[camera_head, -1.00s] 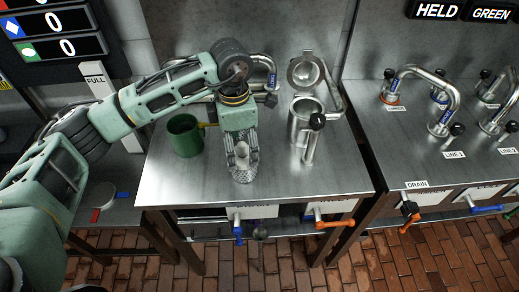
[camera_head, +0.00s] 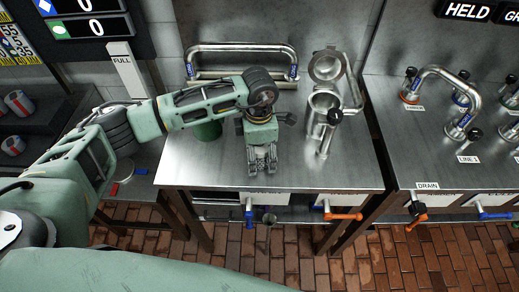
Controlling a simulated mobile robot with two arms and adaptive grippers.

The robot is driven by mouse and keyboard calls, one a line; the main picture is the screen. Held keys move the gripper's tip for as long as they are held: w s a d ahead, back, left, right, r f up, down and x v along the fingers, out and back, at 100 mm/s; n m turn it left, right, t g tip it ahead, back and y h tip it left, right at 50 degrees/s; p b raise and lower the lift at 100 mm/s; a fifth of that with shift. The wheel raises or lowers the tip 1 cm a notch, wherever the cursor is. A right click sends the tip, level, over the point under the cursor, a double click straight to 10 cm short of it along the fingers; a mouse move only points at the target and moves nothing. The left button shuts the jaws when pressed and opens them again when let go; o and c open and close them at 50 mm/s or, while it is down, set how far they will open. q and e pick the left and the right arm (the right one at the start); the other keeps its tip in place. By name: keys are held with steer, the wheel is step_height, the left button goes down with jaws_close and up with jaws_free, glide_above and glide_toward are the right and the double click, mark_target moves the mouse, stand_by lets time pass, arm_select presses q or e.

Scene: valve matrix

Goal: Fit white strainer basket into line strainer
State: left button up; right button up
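The line strainer (camera_head: 322,108) appears to be the open metal cylinder on the right part of the steel bench, with its round lid (camera_head: 326,64) tipped up behind it and a black-knobbed handle in front. My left gripper (camera_head: 262,168) hangs over the bench to the left of the cylinder, apart from it, fingers towards the front edge. Its fingers are close together; I cannot tell whether they are shut or hold anything. I cannot make out a white strainer basket. My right gripper is not in view.
A green pot (camera_head: 208,131) stands partly hidden behind my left arm. A bent steel pipe (camera_head: 240,48) runs along the bench's back. Blue (camera_head: 249,214) and orange (camera_head: 343,216) valve handles stick out below the front edge. Red-and-white items (camera_head: 18,103) sit on the left shelf.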

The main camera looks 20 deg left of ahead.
arm_select(q)
steer(key=c, duration=1.3)
steer(key=shift+c, duration=0.2)
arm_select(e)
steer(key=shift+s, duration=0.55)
arm_select(q)
steer(key=shift+r, duration=0.1)
steer(key=shift+r, duration=0.25)
step_height(320, 180, up, 9)
steer(key=b, duration=0.2)
steer(key=shift+r+b, duration=0.2)
steer(key=shift+b, duration=0.2)
steer(key=shift+s+a+r+m, duration=0.15)
steer(key=shift+s+m, duration=0.25)
steer(key=shift+m, duration=0.4)
steer(key=s+a+m, duration=0.1)
steer(key=s+m, duration=0.5)
steer(key=m, duration=0.5)
steer(key=s+a+r+m, duration=0.1)
steer(key=s+a+m, duration=0.1)
steer(key=s+m, duration=0.5)
steer(key=m, duration=0.3)
steer(key=shift+s+a+m, duration=0.15)
steer(key=shift+a+m, duration=0.15)
steer(key=shift+m, duration=0.1)
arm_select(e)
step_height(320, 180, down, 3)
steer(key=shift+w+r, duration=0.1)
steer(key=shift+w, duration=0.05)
